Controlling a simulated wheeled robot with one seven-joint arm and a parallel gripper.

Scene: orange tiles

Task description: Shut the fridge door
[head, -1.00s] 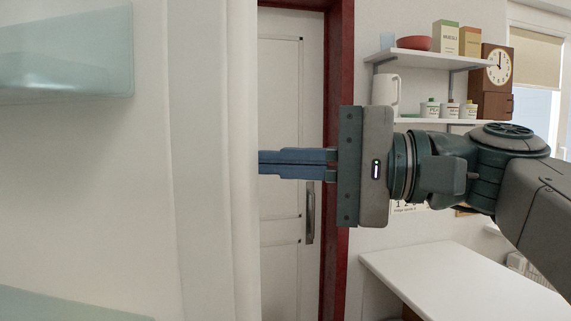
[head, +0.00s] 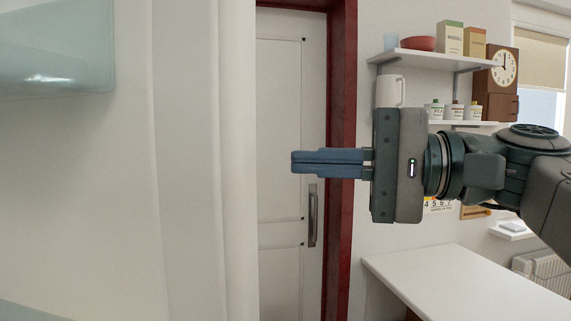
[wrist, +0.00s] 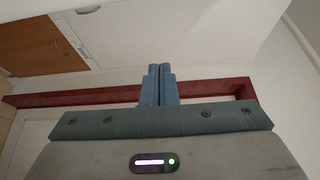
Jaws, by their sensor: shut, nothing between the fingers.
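The fridge door (head: 190,190) fills the left of the head view as a large, close white panel with a rounded edge. It stands open with its inner side towards me. A translucent bin (head: 60,60) is on it at the upper left. My gripper (head: 296,163) is shut and empty, with its blue fingers together and pointing left. Its tips show just right of the panel's edge, with a gap between them in the picture. The shut fingers also show in the wrist view (wrist: 160,70). The rest of the fridge is not clearly seen.
Behind the gripper is a white room door (head: 280,120) in a dark red frame (head: 341,130). A white table (head: 450,285) stands at the lower right. Wall shelves (head: 440,58) hold boxes, jars and a bowl, beside a brown clock (head: 500,75).

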